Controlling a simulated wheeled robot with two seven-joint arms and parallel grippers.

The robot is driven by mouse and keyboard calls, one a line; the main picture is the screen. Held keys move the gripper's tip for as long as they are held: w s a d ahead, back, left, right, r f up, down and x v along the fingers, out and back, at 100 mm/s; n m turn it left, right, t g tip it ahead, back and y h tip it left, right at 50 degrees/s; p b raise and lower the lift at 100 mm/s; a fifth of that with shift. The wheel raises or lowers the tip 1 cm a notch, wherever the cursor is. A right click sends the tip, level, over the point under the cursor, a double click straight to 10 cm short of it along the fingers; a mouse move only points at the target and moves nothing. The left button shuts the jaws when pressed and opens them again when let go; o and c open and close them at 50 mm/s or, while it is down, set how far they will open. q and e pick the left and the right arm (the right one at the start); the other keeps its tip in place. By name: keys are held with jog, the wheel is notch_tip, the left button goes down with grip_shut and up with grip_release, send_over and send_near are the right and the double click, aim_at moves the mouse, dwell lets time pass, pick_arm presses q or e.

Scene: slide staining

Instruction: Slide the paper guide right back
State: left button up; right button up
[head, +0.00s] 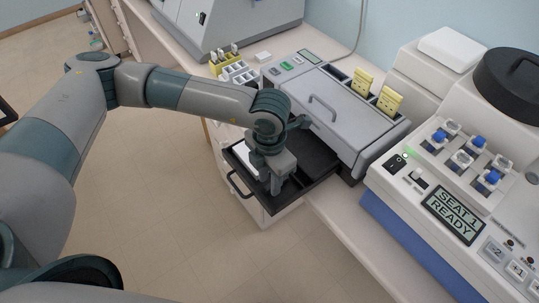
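A black pull-out tray (318,160) with a wire handle (238,186) extends from the front of the grey machine (318,100). A white item (250,156), perhaps paper, shows in the tray at its left end. My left gripper (276,188) points down over the tray, just right of the white item. Its fingers are small and partly hidden by its own body, so I cannot tell whether they are open or shut, or touching anything. I cannot make out the paper guide separately; it may be under the gripper. My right gripper is not in view.
Yellow slide racks (387,99) stand in the machine's top. A white rack (238,73) with small compartments sits left of it. A device (452,216) reading "SEAT1 READY" stands at right. Open floor (175,230) lies left of the bench.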

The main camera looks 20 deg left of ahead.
pick_arm(q)
notch_tip(320, 180, up, 17)
jog(key=b, duration=0.5)
jog(key=shift+b, duration=0.4)
